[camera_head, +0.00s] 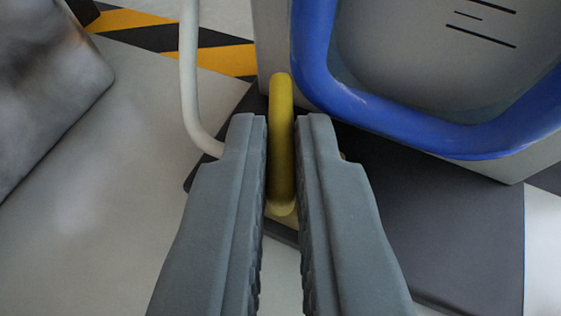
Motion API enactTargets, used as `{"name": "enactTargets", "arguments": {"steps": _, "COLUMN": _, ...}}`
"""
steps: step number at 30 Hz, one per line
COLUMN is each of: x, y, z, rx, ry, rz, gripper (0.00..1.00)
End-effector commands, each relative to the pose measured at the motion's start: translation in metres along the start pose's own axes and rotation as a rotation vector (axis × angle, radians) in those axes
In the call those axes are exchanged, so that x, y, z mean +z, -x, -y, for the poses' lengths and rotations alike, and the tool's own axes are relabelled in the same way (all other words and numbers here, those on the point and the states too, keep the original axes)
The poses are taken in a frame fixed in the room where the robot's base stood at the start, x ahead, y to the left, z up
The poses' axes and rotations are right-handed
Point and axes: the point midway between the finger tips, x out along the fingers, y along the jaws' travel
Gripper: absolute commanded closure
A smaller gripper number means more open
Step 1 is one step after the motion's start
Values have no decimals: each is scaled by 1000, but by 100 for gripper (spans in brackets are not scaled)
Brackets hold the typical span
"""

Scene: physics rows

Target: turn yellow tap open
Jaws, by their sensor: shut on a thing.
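The yellow tap (281,95) shows as a rounded yellow bar or wheel edge, seen nearly edge-on in the middle of the view. My gripper (281,130) has its two grey fingers on either side of it and is shut on it. The upper part of the tap sticks out beyond the fingertips, and its lower end shows between the fingers. The tap's stem and mount are mostly hidden behind my fingers.
A thick blue tube frame (440,140) on a grey panel (420,45) is close on the right. A thin white pipe (188,80) bends down at left. A dark base plate (450,230) lies below. Yellow-black floor stripes (160,38) show at the back.

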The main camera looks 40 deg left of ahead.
Motion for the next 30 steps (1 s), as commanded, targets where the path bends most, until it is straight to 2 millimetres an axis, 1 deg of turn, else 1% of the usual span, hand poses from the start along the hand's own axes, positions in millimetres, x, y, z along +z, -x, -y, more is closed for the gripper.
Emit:
{"name": "enactTargets", "arguments": {"steps": 4, "x": 0, "y": -1, "z": -6, "rx": -128, "ry": 53, "rz": 0, "gripper": 100}}
{"name": "enactTargets", "arguments": {"steps": 15, "x": -1, "y": -3, "z": -13, "rx": -410, "ry": 171, "rz": -1, "gripper": 100}}
{"name": "enactTargets", "arguments": {"steps": 22, "x": -2, "y": -4, "z": -15, "rx": -520, "ry": 216, "rz": -1, "gripper": 100}}
{"name": "enactTargets", "arguments": {"steps": 30, "x": -3, "y": -5, "z": -16, "rx": -576, "ry": 241, "rz": -1, "gripper": 100}}
